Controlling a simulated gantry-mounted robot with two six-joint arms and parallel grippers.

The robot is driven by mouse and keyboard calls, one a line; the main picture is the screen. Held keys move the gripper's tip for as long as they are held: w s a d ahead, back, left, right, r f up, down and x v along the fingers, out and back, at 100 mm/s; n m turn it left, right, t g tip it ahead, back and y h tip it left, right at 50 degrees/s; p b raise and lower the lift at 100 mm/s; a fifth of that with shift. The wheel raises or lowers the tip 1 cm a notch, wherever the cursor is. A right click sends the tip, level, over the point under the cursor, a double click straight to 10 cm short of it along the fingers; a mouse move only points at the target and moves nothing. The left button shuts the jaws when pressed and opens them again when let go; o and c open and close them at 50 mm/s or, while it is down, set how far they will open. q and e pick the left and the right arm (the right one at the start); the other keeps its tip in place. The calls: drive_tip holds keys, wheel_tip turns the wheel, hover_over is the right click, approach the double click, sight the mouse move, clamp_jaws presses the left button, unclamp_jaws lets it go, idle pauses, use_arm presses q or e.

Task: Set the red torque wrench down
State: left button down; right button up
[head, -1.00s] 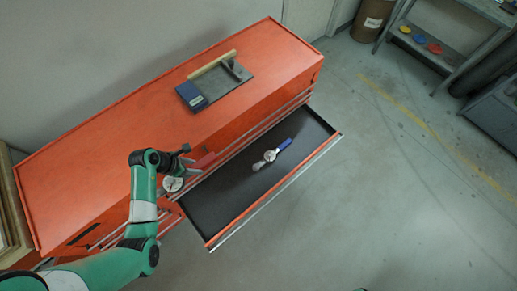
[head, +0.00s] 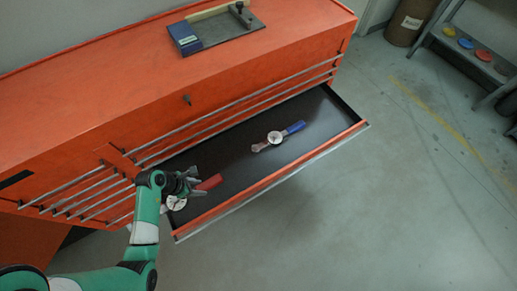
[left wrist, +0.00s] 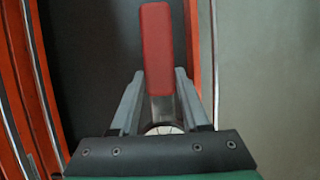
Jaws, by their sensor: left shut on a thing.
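The red torque wrench has a red handle (head: 208,183) and a round white dial (head: 176,202). My left gripper (head: 194,185) is shut on it, over the left end of the open drawer (head: 225,160). In the left wrist view the red handle (left wrist: 156,50) points away from the gripper (left wrist: 160,95) between the two fingers, with the dial partly hidden near the palm. I cannot tell whether the wrench touches the drawer floor. A blue-handled torque wrench (head: 278,137) with a white dial lies in the drawer to the right. My right gripper is not in view.
The drawer belongs to an orange cabinet (head: 110,75). The drawer's front rim (head: 270,182) is near the wrench.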

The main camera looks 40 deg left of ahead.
use_arm(q)
drive_tip(key=shift+a+f, duration=0.15)
drive_tip(key=shift+f, duration=0.55)
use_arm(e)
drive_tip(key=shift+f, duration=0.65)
use_arm(q)
drive_tip(key=w+a+f+b, duration=0.5)
drive_tip(key=w+b, duration=0.2)
drive_tip(key=w, duration=0.1)
drive_tip(key=b, duration=0.4)
hover_over(218, 171)
drive_tip(key=f, duration=0.4)
drive_tip(key=shift+s+d, duration=0.2)
drive_tip(key=shift+s, duration=0.05)
drive_tip(key=shift+w+a+f, duration=0.15)
drive_tip(key=shift+w+f, duration=0.05)
drive_tip(key=shift+w, duration=0.15)
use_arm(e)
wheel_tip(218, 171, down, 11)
